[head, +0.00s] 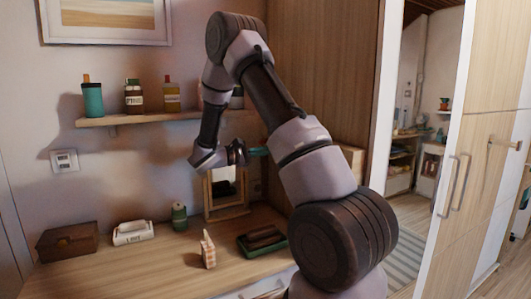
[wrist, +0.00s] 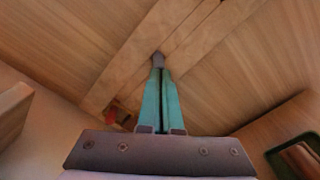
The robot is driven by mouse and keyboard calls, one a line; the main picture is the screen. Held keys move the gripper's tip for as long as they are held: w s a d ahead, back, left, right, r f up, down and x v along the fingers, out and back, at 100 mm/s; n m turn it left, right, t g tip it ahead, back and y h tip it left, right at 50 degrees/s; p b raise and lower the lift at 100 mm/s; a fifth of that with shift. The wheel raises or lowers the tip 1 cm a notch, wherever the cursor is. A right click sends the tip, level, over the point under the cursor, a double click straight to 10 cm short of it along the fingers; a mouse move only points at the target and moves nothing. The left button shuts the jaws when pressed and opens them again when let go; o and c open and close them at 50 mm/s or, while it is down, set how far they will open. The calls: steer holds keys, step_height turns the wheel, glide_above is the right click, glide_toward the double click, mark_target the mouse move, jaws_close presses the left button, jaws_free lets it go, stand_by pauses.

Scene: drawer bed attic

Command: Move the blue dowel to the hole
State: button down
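My gripper (head: 262,151) is raised above the back of the desk, just over the small wood-framed mirror. In the wrist view its two teal fingers (wrist: 158,68) lie close together, with only a thin dark line between them. A small grey piece shows at the fingertips; I cannot tell whether it is part of the fingers or something held. I cannot make out a blue dowel or a hole for certain in either view. A wooden board with grooves lies beyond the fingertips in the wrist view (wrist: 140,58).
The desk (head: 160,262) holds a brown box (head: 68,241), a white labelled container (head: 133,233), a green spool (head: 179,217), a small carton (head: 208,250), a green tray (head: 245,252) and the mirror stand (head: 227,212). A shelf (head: 150,119) with bottles hangs above. The desk's front left is clear.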

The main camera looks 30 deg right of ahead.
steer(key=a, duration=1.3)
steer(key=s+d+r+m+g+y, duration=0.1)
steer(key=s+d+r+m+y, duration=0.2)
steer(key=s+y, duration=0.35)
steer(key=s+d+r+m+g+y, duration=0.2)
steer(key=s+r+y, duration=0.15)
steer(key=s, duration=0.55)
steer(key=s+a+r+m+t+y, duration=0.7)
steer(key=s+a+t+y, duration=0.1)
steer(key=s+t+y, duration=0.1)
steer(key=shift+s+a+r+t+y, duration=0.35)
steer(key=shift+s+y, duration=0.15)
steer(key=shift+s, duration=0.75)
